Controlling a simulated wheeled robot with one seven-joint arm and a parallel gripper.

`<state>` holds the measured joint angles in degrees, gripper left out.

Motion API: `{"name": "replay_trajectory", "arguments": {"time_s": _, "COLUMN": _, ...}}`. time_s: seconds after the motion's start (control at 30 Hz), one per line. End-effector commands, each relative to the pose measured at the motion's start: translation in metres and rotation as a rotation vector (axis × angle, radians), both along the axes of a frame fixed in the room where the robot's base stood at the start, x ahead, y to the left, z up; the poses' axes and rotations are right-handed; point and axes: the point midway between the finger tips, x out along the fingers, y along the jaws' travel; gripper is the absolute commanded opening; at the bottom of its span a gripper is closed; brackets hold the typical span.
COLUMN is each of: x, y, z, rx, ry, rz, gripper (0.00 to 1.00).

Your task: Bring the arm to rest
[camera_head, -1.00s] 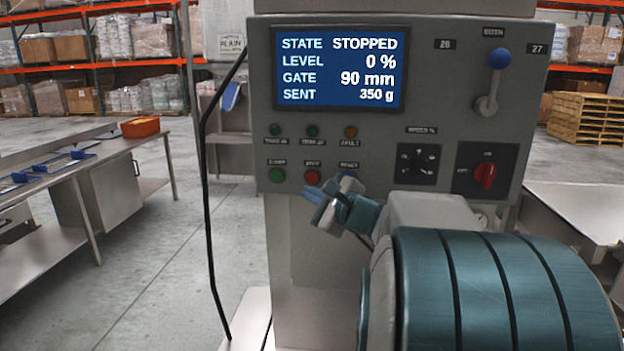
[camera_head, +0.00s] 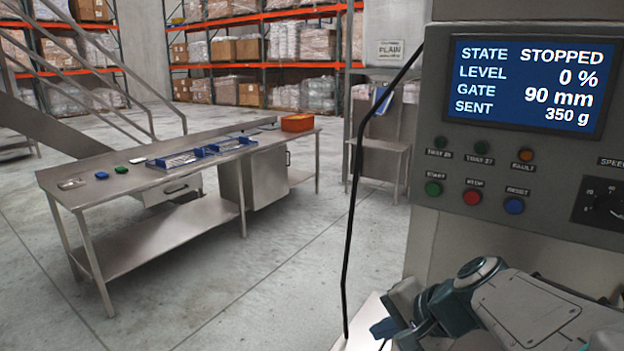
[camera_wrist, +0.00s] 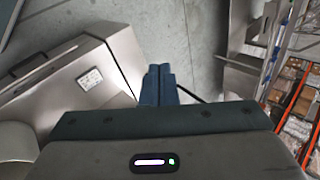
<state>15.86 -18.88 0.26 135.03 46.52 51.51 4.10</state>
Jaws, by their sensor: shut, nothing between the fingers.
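My gripper (camera_head: 384,328) is low in the head view, below the control panel (camera_head: 545,120) and to the left of my folded arm. In the wrist view its two blue fingers (camera_wrist: 159,82) are together with nothing between them. The panel's screen (camera_head: 530,87) reads STATE STOPPED, LEVEL 0 %, GATE 90 mm, SENT 350 g. Green, red and blue buttons sit under the screen, and the gripper is apart from them.
A steel table (camera_head: 130,193) with blue trays (camera_head: 200,153) and an orange bin (camera_head: 297,123) stands at the left. A black cable (camera_head: 352,220) hangs beside the panel. Stairs (camera_head: 60,100) and loaded racks (camera_head: 250,50) are behind. Open floor lies between table and panel.

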Motion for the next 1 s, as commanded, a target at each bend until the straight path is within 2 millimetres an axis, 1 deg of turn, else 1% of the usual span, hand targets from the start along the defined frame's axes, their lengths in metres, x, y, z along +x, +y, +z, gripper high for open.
{"name": "replay_trajectory", "arguments": {"time_s": 0.03, "x": -0.015, "y": 0.005, "z": -0.009, "rx": -0.080, "ry": 0.012, "rz": 0.079, "gripper": 0.00}}
{"name": "replay_trajectory", "arguments": {"time_s": 0.07, "x": -0.023, "y": 0.006, "z": -0.014, "rx": -0.130, "ry": 0.019, "rz": 0.124, "gripper": 0.00}}
{"name": "replay_trajectory", "arguments": {"time_s": 0.2, "x": -0.057, "y": 0.001, "z": -0.036, "rx": -0.361, "ry": 0.044, "rz": 0.330, "gripper": 0.00}}
{"name": "replay_trajectory", "arguments": {"time_s": 0.3, "x": -0.075, "y": -0.008, "z": -0.045, "rx": -0.512, "ry": 0.051, "rz": 0.459, "gripper": 0.00}}
{"name": "replay_trajectory", "arguments": {"time_s": 0.4, "x": -0.087, "y": -0.017, "z": -0.051, "rx": -0.632, "ry": 0.052, "rz": 0.558, "gripper": 0.00}}
{"name": "replay_trajectory", "arguments": {"time_s": 0.5, "x": -0.093, "y": -0.024, "z": -0.054, "rx": -0.711, "ry": 0.051, "rz": 0.622, "gripper": 0.00}}
{"name": "replay_trajectory", "arguments": {"time_s": 0.63, "x": -0.096, "y": -0.028, "z": -0.055, "rx": -0.758, "ry": 0.051, "rz": 0.658, "gripper": 0.00}}
{"name": "replay_trajectory", "arguments": {"time_s": 1.0, "x": -0.096, "y": -0.029, "z": -0.055, "rx": -0.760, "ry": 0.052, "rz": 0.658, "gripper": 0.00}}
